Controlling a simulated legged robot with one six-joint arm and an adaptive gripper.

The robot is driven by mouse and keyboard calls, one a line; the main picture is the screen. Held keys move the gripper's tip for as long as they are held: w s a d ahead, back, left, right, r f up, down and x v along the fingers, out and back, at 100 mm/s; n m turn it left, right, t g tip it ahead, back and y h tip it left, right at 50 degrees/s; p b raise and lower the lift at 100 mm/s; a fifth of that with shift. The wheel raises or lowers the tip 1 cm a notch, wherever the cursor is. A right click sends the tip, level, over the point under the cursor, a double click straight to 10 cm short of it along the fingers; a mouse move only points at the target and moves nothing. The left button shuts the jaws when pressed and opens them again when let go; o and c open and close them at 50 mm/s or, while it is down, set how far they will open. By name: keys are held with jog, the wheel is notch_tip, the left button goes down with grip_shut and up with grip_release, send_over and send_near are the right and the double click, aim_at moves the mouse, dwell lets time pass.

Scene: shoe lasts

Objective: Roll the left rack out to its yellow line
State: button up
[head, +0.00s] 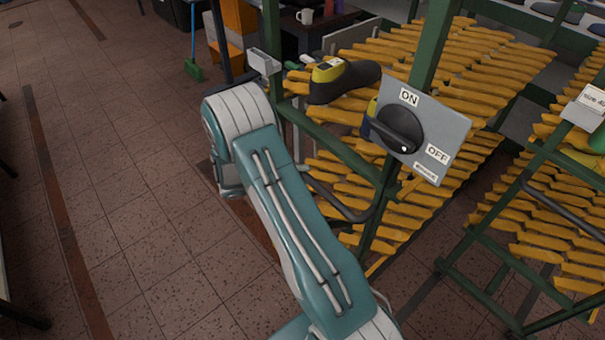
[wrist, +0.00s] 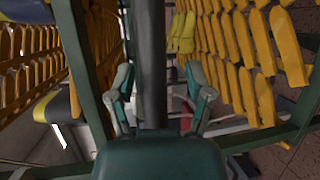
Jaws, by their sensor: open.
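The left rack (head: 440,45) has a green frame with rows of yellow lasts and stands to the right of my arm in the head view. A black curved handle (head: 340,207) shows low on its near side. In the wrist view, my gripper (wrist: 160,76) has its two teal fingers apart, one on each side of a dark upright bar (wrist: 151,40). I cannot tell whether the fingers touch the bar. Yellow lasts and green frame fill both sides of that view. My gripper is hidden in the head view. I cannot make out a yellow floor line.
A grey ON/OFF switch panel (head: 455,140) is in front of the left rack. A black and yellow shoe (head: 345,80) lies on its lasts. A second rack (head: 560,215) stands at the right. A green broom (head: 193,68) is at the back.

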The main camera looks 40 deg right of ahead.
jog(key=shift+w+a+r, duration=0.1)
jog(key=shift+a+r, duration=0.05)
jog(key=shift+a, duration=0.05)
jog(key=shift+w+a, duration=0.1)
jog(key=shift+a, duration=0.05)
jog(key=v, duration=1.1)
jog(key=shift+a, duration=0.35)
jog(key=s+a+r+n+t+y, duration=0.1)
jog(key=s+a+r+t+y, duration=0.2)
jog(key=s+r+y, duration=0.2)
jog(key=s+a+r+n+t+y, duration=0.1)
jog(key=s+a+r+t+y, duration=0.2)
jog(key=s+r, duration=0.7)
jog(key=s+a+r+t+y, duration=0.3)
jog(key=s+r+t+y, duration=0.1)
jog(key=s+r+y, duration=0.3)
notch_tip(320, 180, up, 2)
jog(key=shift+s+r+n+t, duration=0.1)
jog(key=shift+s+n+t, duration=0.15)
jog(key=shift+n+t, duration=0.15)
